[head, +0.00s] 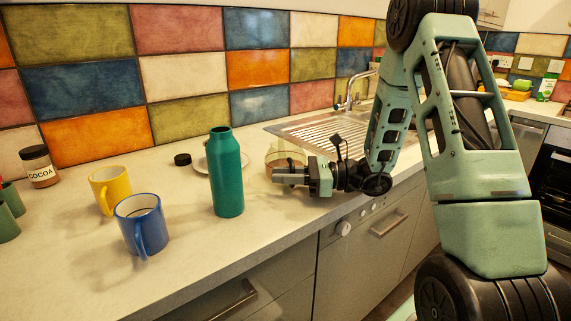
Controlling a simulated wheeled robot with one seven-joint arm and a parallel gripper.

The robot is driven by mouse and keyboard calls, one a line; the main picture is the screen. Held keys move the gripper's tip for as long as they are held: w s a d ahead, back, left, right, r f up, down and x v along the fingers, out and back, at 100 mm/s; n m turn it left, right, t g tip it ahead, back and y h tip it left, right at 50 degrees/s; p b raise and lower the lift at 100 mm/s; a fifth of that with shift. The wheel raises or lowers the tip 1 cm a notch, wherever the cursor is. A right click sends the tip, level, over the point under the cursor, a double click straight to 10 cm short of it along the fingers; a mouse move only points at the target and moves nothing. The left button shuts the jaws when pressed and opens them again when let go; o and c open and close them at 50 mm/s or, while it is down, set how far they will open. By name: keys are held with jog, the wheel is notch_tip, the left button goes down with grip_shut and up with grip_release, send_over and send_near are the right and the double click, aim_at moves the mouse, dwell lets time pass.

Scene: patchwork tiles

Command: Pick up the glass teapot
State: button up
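A clear, amber-tinted glass vessel, apparently the glass teapot (284,153), stands on the counter near the sink's front left corner. My gripper (276,175) is in front of it in the head view, level and pointing left. The gripper covers the lower part of the vessel, and its handle and spout cannot be made out. The fingers overlap the glass in the picture; I cannot tell whether they touch it. The finger gap is too small to read, so open or shut is unclear.
A teal bottle (227,172) stands left of my gripper. A pale plate (206,164) and black lid (182,160) lie behind it. Blue (141,225) and yellow (110,190) mugs and a cocoa jar (39,167) are further left. The sink (312,132) is behind. The front counter is clear.

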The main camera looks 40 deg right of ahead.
grip_shut()
jog(key=shift+r, duration=0.2)
